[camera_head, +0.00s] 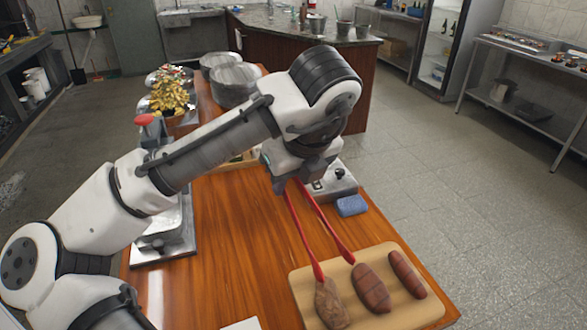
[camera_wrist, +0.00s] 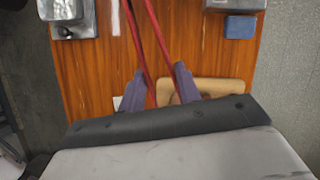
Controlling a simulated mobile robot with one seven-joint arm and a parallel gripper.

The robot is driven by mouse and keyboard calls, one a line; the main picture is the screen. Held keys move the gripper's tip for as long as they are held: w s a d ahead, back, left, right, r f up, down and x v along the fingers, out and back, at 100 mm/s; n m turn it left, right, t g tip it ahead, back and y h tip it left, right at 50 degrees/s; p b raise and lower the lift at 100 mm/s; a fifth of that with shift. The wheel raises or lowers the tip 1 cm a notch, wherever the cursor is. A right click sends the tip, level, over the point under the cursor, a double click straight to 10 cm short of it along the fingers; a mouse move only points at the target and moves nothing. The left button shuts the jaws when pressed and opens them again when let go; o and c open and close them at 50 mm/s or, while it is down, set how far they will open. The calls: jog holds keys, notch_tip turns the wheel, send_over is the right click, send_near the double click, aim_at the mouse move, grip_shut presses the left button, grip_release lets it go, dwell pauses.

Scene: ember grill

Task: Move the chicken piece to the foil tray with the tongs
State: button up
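Red tongs (camera_head: 304,232) hang from my gripper (camera_head: 289,184) with their arms spread toward the wooden cutting board (camera_head: 299,281). A mottled brown piece (camera_head: 331,306), probably the chicken, lies on the board at the left. One tong tip is at its upper end; contact is unclear. The other tip is near the top of a dark grill-marked piece (camera_head: 371,290). I cannot identify the foil tray for certain.
A sausage-like piece (camera_head: 407,275) lies at the board's right. A blue sponge (camera_head: 351,205) and a metal appliance (camera_head: 340,182) are behind the board. Metal equipment (camera_head: 172,239) stands at the left edge, partly behind my arm. The wooden counter (camera_head: 235,260) between is mostly clear.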

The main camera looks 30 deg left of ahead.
jog(key=shift+s+r, duration=0.1)
jog(key=shift+s, duration=0.1)
notch_tip(320, 180, down, 10)
jog(key=b, duration=0.8)
jog(key=shift+o, duration=0.2)
